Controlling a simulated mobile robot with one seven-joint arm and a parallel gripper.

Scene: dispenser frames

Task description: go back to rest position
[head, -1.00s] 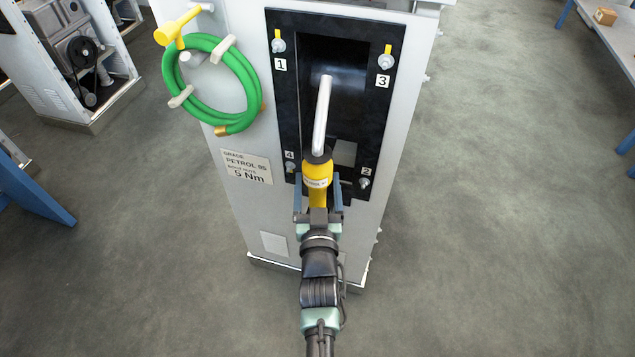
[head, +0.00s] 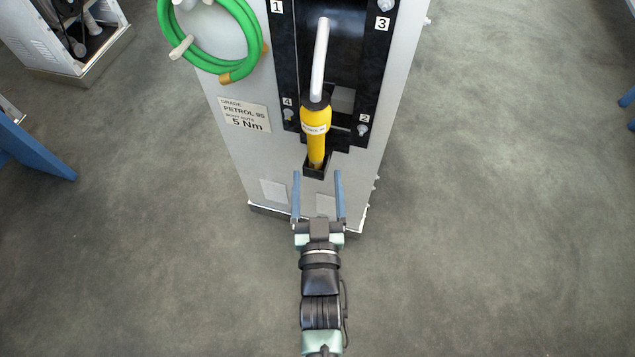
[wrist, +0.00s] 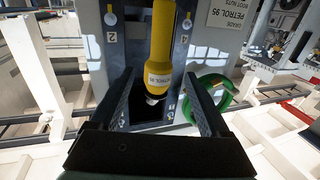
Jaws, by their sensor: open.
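My gripper (head: 319,182) is open and empty, with its two blue-grey fingers pointing toward the dispenser frame. The yellow petrol nozzle (head: 316,130) with a silver spout stands upright in a black holder (head: 318,165) on the front of the grey dispenser frame (head: 240,150). In the head view the fingertips are just below the holder, apart from the nozzle. In the wrist view the nozzle (wrist: 161,45) shows beyond and between the two fingers (wrist: 160,95), not gripped.
A coiled green hose (head: 222,45) hangs at the frame's upper left. A label plate (head: 245,115) reads Petrol 95, 5 Nm. Another machine (head: 70,40) stands at the far left, with a blue leg (head: 35,150) nearer. The floor (head: 490,230) is clear at right.

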